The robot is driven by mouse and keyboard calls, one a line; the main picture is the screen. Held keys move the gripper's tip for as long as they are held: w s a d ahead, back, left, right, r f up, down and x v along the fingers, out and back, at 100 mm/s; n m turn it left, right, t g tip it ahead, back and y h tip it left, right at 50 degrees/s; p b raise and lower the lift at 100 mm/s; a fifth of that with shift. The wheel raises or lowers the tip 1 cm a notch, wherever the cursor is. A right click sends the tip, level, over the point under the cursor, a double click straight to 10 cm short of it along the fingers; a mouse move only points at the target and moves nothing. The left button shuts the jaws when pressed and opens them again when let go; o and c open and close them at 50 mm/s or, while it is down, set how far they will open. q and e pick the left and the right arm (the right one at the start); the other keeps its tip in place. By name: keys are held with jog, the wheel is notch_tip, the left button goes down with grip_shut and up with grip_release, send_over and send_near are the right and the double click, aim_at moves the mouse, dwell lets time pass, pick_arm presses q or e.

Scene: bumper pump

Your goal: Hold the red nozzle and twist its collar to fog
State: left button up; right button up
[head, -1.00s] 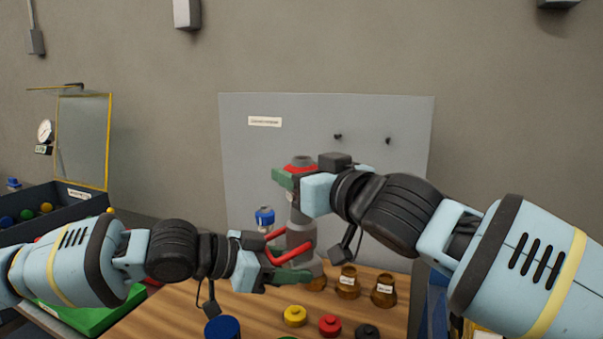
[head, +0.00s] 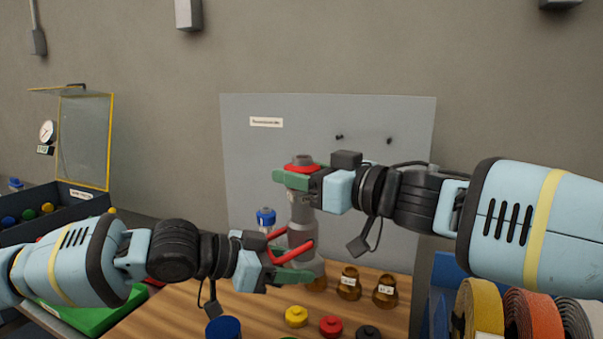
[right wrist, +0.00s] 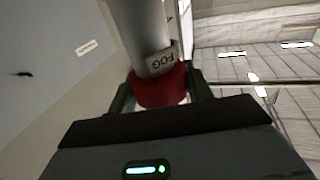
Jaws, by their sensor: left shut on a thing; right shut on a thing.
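The nozzle (head: 303,208) stands upright above the wooden bench top, with a grey body, red handle bars and a red collar (head: 300,165) near its top. My left gripper (head: 291,263) is shut on the nozzle's red handle, low on the nozzle. My right gripper (head: 298,180) is shut on the red collar from the right. In the right wrist view the red collar (right wrist: 160,87) sits between my fingers, and a white label reading FOG (right wrist: 162,59) is on the grey barrel beside it. The fingers hide part of the collar.
Brass fittings (head: 348,284) stand right of the nozzle. Yellow, red and black caps (head: 331,326) lie in front. A blue-topped item (head: 265,217) stands behind left. Rolled hoses (head: 531,315) are at the lower right. A grey panel (head: 390,130) stands behind.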

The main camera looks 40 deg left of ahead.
jog(key=shift+w+d, duration=0.2)
jog(key=shift+w, duration=0.05)
dwell(0.3)
jog(key=o, duration=0.8)
jog(key=shift+o, duration=0.9)
jog(key=shift+s+a, duration=0.1)
jog(key=d, duration=1.2)
jog(key=shift+s, duration=0.15)
